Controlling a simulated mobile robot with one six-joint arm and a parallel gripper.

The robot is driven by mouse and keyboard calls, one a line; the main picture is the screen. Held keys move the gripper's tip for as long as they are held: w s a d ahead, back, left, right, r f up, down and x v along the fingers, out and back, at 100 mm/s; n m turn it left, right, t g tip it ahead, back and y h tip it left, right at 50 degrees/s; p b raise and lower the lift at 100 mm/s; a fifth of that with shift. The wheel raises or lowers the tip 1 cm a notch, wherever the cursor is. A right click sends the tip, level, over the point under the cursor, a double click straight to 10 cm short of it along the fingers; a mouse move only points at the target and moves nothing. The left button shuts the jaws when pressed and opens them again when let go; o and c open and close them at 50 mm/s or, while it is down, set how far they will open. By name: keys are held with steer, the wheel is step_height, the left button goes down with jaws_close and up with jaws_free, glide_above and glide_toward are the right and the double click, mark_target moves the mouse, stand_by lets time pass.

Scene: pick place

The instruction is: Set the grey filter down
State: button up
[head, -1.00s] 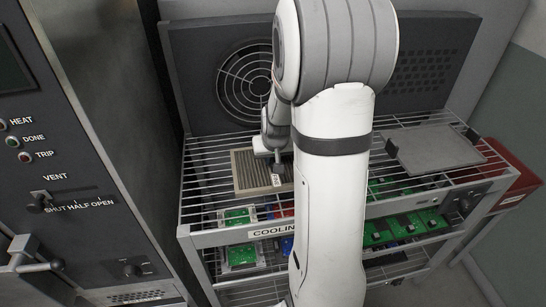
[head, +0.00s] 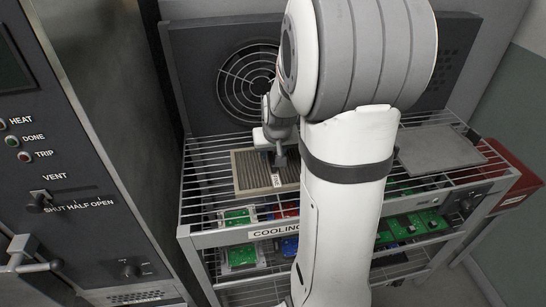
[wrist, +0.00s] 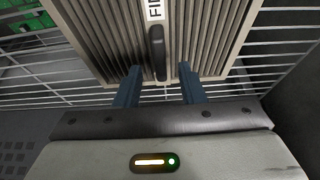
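The grey filter (head: 246,174), a pleated beige-grey panel in a frame, lies flat on the top wire shelf of the cooling rack (head: 215,207). It also shows in the wrist view (wrist: 96,32), with a white label and a dark bar handle (wrist: 157,48) along its middle. My gripper (wrist: 159,68) is open. Its two blue-grey fingers stand apart on either side of the handle's near end, with a visible gap on each side. In the head view my gripper (head: 280,160) is over the filter, and my arm hides the shelf to its right.
A flat grey plate (head: 437,148) lies on the shelf's right side. A fan panel (head: 205,75) stands behind. A machine cabinet (head: 60,150) is at the left, and a red bin (head: 515,178) at the right.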

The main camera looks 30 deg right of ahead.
steer(key=v, duration=0.8)
steer(key=s+a+r+n, duration=0.1)
steer(key=s+a, duration=0.5)
steer(key=a, duration=0.1)
steer(key=shift+r+y, duration=0.3)
steer(key=shift+o, duration=0.2)
steer(key=s+a+n+g, duration=0.1)
steer(key=s+a+n, duration=0.1)
steer(key=s+a, duration=0.4)
steer(key=s, duration=0.4)
steer(key=shift+y, duration=0.3)
steer(key=shift+o, duration=0.2)
steer(key=shift+s+a+f, duration=0.1)
steer(key=shift+s+f, duration=0.1)
steer(key=shift+s, duration=0.15)
